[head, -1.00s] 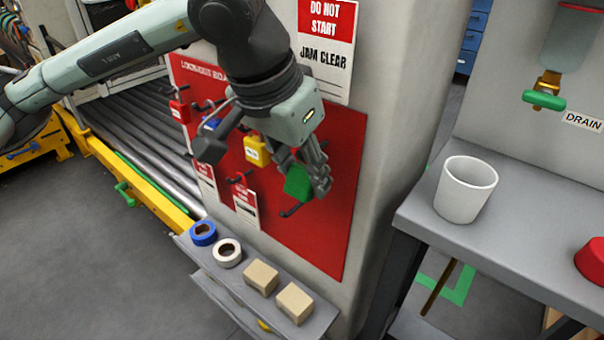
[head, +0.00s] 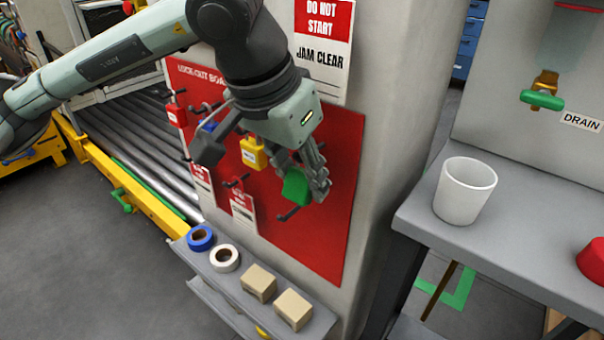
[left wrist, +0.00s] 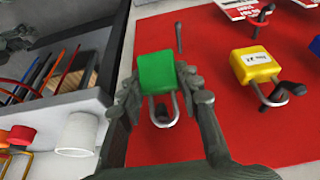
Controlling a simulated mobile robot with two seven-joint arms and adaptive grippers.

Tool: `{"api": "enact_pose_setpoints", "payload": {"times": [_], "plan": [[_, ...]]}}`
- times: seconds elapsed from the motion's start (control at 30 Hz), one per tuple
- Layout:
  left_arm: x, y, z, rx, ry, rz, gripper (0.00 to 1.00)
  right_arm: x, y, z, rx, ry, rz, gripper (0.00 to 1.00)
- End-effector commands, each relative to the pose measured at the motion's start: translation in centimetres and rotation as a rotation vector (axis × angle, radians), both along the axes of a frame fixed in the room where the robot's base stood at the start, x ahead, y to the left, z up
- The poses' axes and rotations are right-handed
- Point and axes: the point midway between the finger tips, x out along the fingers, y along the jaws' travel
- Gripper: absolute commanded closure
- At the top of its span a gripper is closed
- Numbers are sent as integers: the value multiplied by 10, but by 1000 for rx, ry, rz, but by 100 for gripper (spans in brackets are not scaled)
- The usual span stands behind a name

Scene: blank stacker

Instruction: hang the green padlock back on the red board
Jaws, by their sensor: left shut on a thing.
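The green padlock (head: 296,187) is held between the fingers of my left gripper (head: 308,174), close in front of the red board (head: 335,160). In the left wrist view, which is upside down, the gripper (left wrist: 160,92) is shut on the green padlock's body (left wrist: 157,73). Its metal shackle (left wrist: 163,112) points up in the real scene. A bare dark peg (head: 289,214) shows just below the padlock; it also shows in the left wrist view (left wrist: 178,38). I cannot tell whether the shackle is around any peg. My right gripper is out of view.
A yellow padlock (head: 253,153) hangs left of the green one, with red (head: 176,114) and blue (head: 208,125) padlocks further left. Tags (head: 243,212) hang lower. A shelf (head: 225,287) holds tape rolls and boxes below. A white cup (head: 465,191) stands on the right bench.

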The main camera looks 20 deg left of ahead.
Motion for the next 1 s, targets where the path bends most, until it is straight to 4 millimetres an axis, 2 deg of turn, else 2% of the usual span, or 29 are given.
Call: {"api": "enact_pose_setpoints", "payload": {"times": [0.07,0.1,0.27,0.53,0.67,0.77,1.0], "plan": [[0,0,0,0,-1,0,98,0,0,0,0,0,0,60],[0,0,0,0,0,0,63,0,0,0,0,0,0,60],[0,0,0,0,0,0,43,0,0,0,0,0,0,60],[0,0,0,0,1,0,42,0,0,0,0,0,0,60],[-2,1,7,0,-2,0,42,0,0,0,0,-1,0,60],[-6,2,21,-1,-5,-1,42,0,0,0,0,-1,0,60],[-24,9,69,-2,-6,0,42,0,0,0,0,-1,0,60]]}}
